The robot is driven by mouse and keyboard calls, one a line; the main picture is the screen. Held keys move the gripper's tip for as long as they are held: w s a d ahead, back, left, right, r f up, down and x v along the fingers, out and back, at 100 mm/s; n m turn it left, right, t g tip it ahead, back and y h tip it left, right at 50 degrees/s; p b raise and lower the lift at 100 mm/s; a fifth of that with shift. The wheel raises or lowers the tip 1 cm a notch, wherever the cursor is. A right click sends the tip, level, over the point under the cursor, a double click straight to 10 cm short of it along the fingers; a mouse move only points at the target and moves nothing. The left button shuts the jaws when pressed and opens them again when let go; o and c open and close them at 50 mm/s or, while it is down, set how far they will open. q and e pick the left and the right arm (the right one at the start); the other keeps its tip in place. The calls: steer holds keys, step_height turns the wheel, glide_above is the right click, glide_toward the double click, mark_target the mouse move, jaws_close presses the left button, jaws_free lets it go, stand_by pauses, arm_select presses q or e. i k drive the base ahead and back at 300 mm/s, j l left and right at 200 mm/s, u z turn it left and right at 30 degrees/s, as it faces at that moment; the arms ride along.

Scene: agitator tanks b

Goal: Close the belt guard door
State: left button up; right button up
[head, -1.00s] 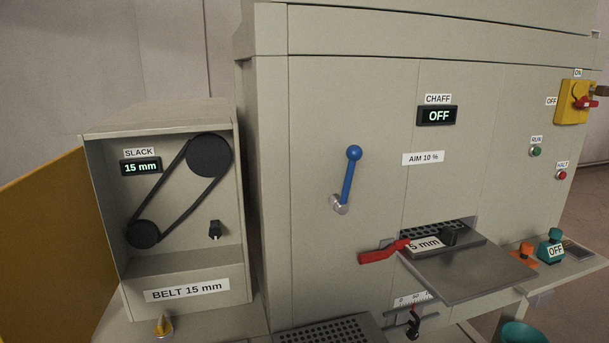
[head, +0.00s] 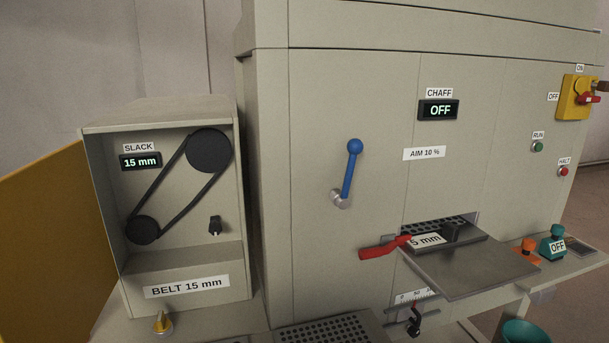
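The belt guard door (head: 48,245) is a yellow-orange panel at the left edge of the head view. It stands open, swung out to the left of the grey belt housing (head: 240,215). Inside the open housing a black belt (head: 165,185) runs around a large upper pulley (head: 208,151) and a small lower pulley (head: 142,230). A slack display (head: 140,162) reads 15 mm, and a label below reads BELT 15 mm. Neither of my grippers shows in the head view.
A yellow knob (head: 162,322) sits below the housing. To the right, the large grey machine carries a blue lever (head: 351,170), a red handle (head: 378,251) and a protruding metal tray (head: 470,272). A yellow switch (head: 576,98) is at the far right.

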mark_target(58, 272)
steer(key=i+j, duration=0.1)
steer(key=j, duration=2.05)
steer(key=k, duration=0.25)
steer(key=j+z, duration=0.05)
steer(key=j, duration=0.05)
